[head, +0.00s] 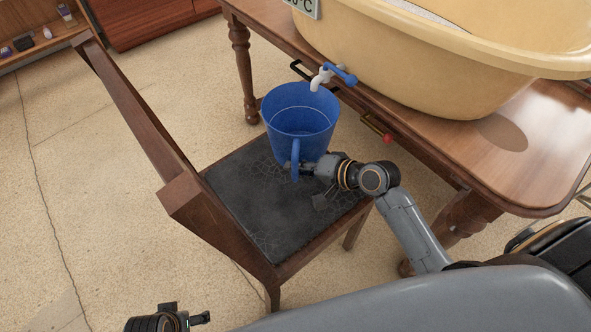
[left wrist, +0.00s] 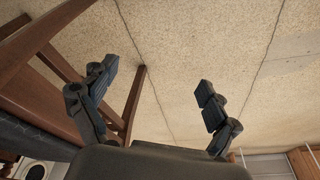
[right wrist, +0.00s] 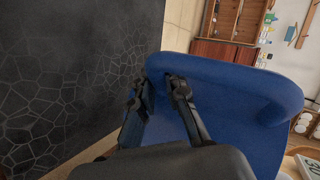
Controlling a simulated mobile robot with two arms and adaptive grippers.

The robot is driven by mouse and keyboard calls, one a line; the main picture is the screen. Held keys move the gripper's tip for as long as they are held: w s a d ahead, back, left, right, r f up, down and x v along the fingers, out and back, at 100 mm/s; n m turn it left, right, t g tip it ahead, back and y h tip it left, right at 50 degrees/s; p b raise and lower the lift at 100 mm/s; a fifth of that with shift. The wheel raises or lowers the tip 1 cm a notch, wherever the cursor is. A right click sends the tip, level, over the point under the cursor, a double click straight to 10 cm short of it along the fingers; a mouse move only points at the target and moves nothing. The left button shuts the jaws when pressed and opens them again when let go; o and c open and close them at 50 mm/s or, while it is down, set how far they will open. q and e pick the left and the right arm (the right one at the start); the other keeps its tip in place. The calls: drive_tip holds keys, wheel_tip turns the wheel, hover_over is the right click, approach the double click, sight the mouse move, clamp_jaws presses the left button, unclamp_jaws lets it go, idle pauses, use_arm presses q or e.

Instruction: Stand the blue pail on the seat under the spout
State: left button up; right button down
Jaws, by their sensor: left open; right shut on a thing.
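The blue pail (head: 302,118) is upright and open-topped at the far right corner of the black chair seat (head: 245,205). I cannot tell whether its base touches the seat. The white spout (head: 318,80) with a blue lever sticks out from the tub, just above the pail's far right rim. My right gripper (head: 303,168) is shut on the pail's handle. In the right wrist view the fingers (right wrist: 160,92) are against the blue pail (right wrist: 232,110), beside the seat (right wrist: 75,70). My left gripper (left wrist: 158,95) is open and empty; part of it shows in the head view (head: 190,318).
The yellow tub (head: 430,65) stands on a wooden table (head: 515,165) behind the pail. A red-knobbed handle (head: 385,136) sits under the table edge. The chair's wooden back (head: 140,115) rises on the left. Open floor (head: 95,220) lies farther left.

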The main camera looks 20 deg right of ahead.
drive_tip(key=f+b, duration=0.2)
drive_tip(key=f, duration=0.3)
drive_tip(key=shift+s+f, duration=0.15)
drive_tip(key=shift+s, duration=0.05)
wheel_tip(320, 180, down, 3)
drive_tip(key=shift+f+b, duration=0.1)
drive_tip(key=shift+b, duration=0.55)
use_arm(q)
drive_tip(key=v, duration=1.1)
drive_tip(key=shift+w+t, duration=0.4)
use_arm(e)
drive_tip(key=shift+f, duration=0.1)
use_arm(q)
drive_tip(key=shift+a, duration=0.1)
use_arm(e)
drive_tip(key=shift+f, duration=0.1)
drive_tip(key=c, duration=1.4)
unclamp_jaws()
drive_tip(key=shift+o, duration=0.2)
